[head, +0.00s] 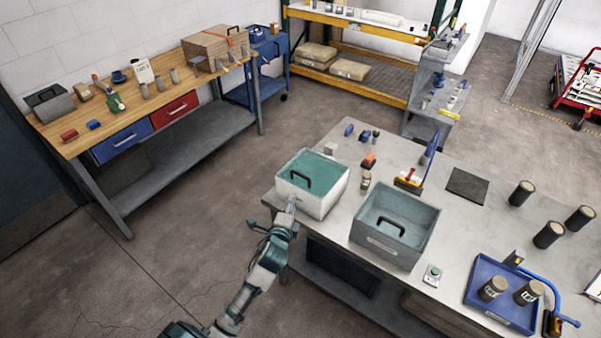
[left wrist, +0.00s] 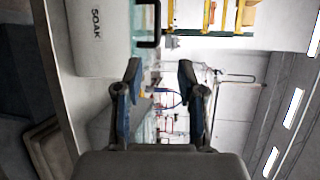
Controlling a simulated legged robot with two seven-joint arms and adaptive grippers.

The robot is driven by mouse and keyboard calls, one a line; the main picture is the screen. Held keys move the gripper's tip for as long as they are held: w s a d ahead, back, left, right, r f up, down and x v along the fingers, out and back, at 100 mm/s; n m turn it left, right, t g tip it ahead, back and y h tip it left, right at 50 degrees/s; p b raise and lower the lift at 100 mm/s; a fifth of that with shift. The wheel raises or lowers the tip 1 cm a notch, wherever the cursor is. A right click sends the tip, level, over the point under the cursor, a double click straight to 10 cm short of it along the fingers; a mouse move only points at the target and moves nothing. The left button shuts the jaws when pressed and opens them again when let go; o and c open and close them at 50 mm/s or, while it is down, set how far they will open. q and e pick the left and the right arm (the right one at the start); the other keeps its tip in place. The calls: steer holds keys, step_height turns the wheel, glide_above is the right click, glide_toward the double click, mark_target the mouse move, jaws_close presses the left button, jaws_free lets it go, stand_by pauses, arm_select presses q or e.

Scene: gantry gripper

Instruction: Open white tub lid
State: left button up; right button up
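The white tub (head: 312,200) stands at the near left corner of the grey table. Its top is a teal panel (head: 325,165) with a black handle (head: 295,178) on it; the lid appears closed. In the left wrist view the tub (left wrist: 98,38) shows sideways with the word SOAK on its wall, and the black handle (left wrist: 157,25) shows at the top. My left gripper (head: 291,204) is at the tub's near side, below the handle; contact cannot be told. In the left wrist view its fingers (left wrist: 160,78) are apart with nothing held between them. My right gripper is out of view.
A grey open bin (head: 408,213) with a black handle stands right of the tub. Small bottles and tools stand behind them. A blue tray (head: 480,304) with dark cylinders is at the right. Floor left of the table (head: 270,198) is clear.

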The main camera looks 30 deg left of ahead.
mark_target(301, 174)
arm_select(q)
steer(key=x, duration=1)
steer(key=p+x, duration=0.1)
steer(key=x, duration=0.5)
steer(key=shift+a+f, duration=0.2)
steer(key=shift+f, duration=0.25)
steer(key=shift+w+d, duration=0.1)
steer(key=shift+w, duration=0.4)
steer(key=shift+s+f, duration=0.1)
jaws_close()
